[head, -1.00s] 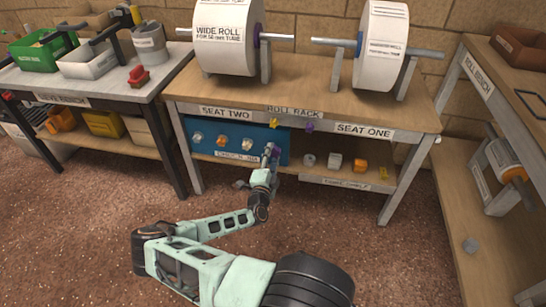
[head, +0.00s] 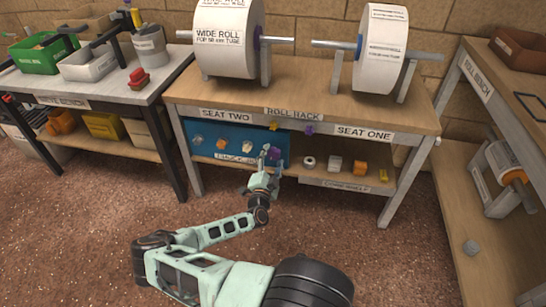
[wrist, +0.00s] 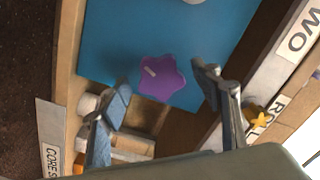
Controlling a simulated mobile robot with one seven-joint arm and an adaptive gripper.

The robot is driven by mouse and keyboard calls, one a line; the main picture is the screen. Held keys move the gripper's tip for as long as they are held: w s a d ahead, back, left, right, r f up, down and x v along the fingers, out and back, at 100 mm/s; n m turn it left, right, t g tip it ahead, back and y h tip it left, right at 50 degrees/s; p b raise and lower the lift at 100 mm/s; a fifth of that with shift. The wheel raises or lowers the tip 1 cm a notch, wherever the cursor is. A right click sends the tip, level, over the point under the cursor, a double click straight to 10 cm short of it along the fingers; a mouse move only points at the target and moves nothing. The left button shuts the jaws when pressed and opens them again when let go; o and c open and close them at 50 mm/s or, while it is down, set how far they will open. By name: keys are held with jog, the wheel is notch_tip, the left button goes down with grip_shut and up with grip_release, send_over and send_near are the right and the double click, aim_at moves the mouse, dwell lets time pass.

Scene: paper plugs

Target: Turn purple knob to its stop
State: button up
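The purple knob (wrist: 162,77) is a lobed, star-like knob on a blue panel (wrist: 110,40), with a short pale mark pointing to its upper left in the wrist view. In the head view the knob (head: 274,153) shows at the right end of the blue panel (head: 205,132), partly behind my gripper. My gripper (head: 268,167) is in front of the panel. In the wrist view its two fingers are spread on either side of the knob, with visible gaps; the gripper (wrist: 161,80) is open and empty.
Pale and orange knobs (head: 222,142) sit left on the panel. A yellow knob (head: 273,126) and a purple piece (head: 309,130) are under the rack's front edge. A shelf right of the panel holds a white ring (head: 309,162) and an orange plug (head: 360,167). Open floor lies in front.

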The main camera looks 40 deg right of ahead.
aim_at(273, 156)
dwell(0.4)
jog(key=shift+p+v, duration=0.7)
jog(key=shift+v, duration=1.35)
jog(key=shift+r+m+p, duration=0.3)
jog(key=shift+m+p, duration=0.4)
jog(key=shift+p, duration=0.25)
jog(key=m+p, duration=0.2)
jog(key=shift+m, duration=0.4)
jog(key=m+p, duration=0.2)
jog(key=m, duration=0.2)
jog(key=shift+p, duration=0.35)
jog(key=m, duration=0.2)
jog(key=m+p, duration=0.1)
jog(key=shift+f+m, duration=0.3)
jog(key=shift+m, duration=0.1)
